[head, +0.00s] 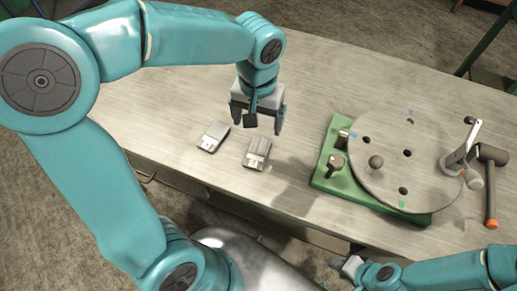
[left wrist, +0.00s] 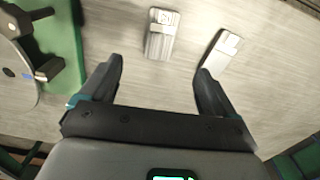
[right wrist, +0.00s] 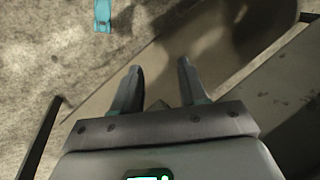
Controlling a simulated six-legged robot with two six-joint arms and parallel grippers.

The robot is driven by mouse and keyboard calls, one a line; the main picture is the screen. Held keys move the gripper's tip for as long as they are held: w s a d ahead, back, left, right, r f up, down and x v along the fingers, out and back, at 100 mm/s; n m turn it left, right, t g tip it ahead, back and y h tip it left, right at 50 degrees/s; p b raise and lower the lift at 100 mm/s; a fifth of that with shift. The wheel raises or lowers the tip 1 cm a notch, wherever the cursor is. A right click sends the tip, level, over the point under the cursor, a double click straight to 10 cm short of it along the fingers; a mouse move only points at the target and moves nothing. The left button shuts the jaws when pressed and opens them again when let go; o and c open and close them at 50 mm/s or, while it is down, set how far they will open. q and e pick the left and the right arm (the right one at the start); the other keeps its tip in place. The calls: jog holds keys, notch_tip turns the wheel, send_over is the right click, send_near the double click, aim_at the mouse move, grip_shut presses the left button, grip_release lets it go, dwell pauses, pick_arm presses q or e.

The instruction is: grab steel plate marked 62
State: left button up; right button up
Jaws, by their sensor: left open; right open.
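Two small grey steel plates lie flat on the table. One plate (head: 257,153) is below my left gripper in the head view; the other plate (head: 213,136) is to its left. In the left wrist view, the first plate (left wrist: 161,36) is ahead, between the fingers' lines, and the second plate (left wrist: 221,52) is beyond the right finger's tip. Both have pale labels with dark marks too small to read surely. My left gripper (head: 257,122) is open and empty above the table, apart from both plates. My right gripper (head: 343,266) is open and empty, off the table's front edge.
A round grey disc with holes (head: 400,155) sits on a green base (head: 325,175) at the right. The table (head: 310,80) is clear behind the plates. Its front edge is close to them.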

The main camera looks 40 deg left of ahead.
pick_arm(q)
send_over(258, 151)
jog(key=f, duration=0.7)
jog(key=shift+s+d+f, duration=0.15)
jog(key=shift+s+f, duration=0.1)
jog(key=shift+s, duration=0.05)
jog(key=shift+s+f, duration=0.1)
jog(key=shift+f, duration=0.15)
jog(key=f, duration=0.5)
jog(key=shift+w+f, duration=0.2)
jog(key=shift+f, duration=0.1)
jog(key=c, duration=1.5)
jog(key=shift+w, duration=0.1)
grip_shut()
jog(key=shift+r, duration=0.1)
jog(key=shift+r, duration=0.1)
